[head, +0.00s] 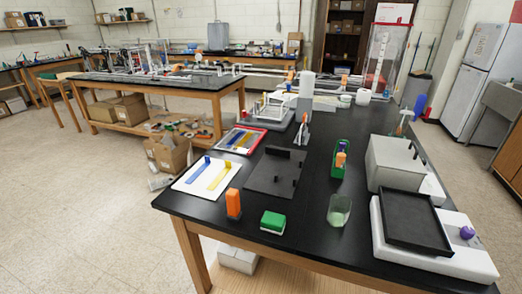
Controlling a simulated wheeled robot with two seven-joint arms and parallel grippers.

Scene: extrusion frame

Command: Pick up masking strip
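No item is plainly marked as the masking strip. Likely candidates are a blue strip (199,170) and a yellow strip (219,179), lying side by side on a white board (191,185) at the left front of the black table. Each has a raised tab at one end. Behind it, a red-rimmed tray (262,134) holds similar blue and yellow strips, too small to make out well. Neither of my grippers is in view.
The black table (290,213) has a dark plate with upright posts (268,181), an orange block (233,204), a green block (272,221) and a glass (339,210). A dark tray (415,226) lies at the right. Bare tabletop runs between the glass and the plate.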

